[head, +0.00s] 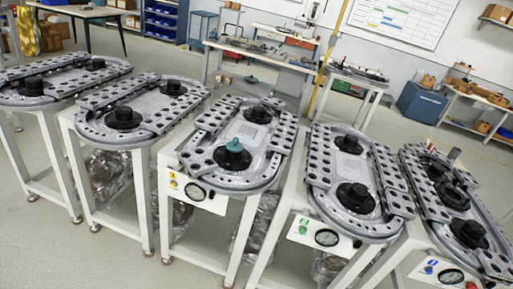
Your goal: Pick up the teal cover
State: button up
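A small teal cover (235,145) sits on top of the near black hub (232,158) of the middle ring-track station (270,178). It looks like a small knob or cap, and its fine shape is too small to tell. My gripper is not in view, so its opening and anything in it cannot be seen.
Several similar oval track stations on white frames stand side by side, including one at left (150,92) and one at right (372,180). A cluttered workbench (262,58), a blue cabinet (421,103) and a whiteboard (400,18) are behind. Grey floor shows between the frames.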

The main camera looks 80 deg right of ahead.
aim_at(234, 145)
jog(key=z, duration=1.8)
jog(key=k, duration=0.5)
jog(key=z, duration=0.2)
jog(key=i, duration=1.85)
jog(key=u, duration=0.5)
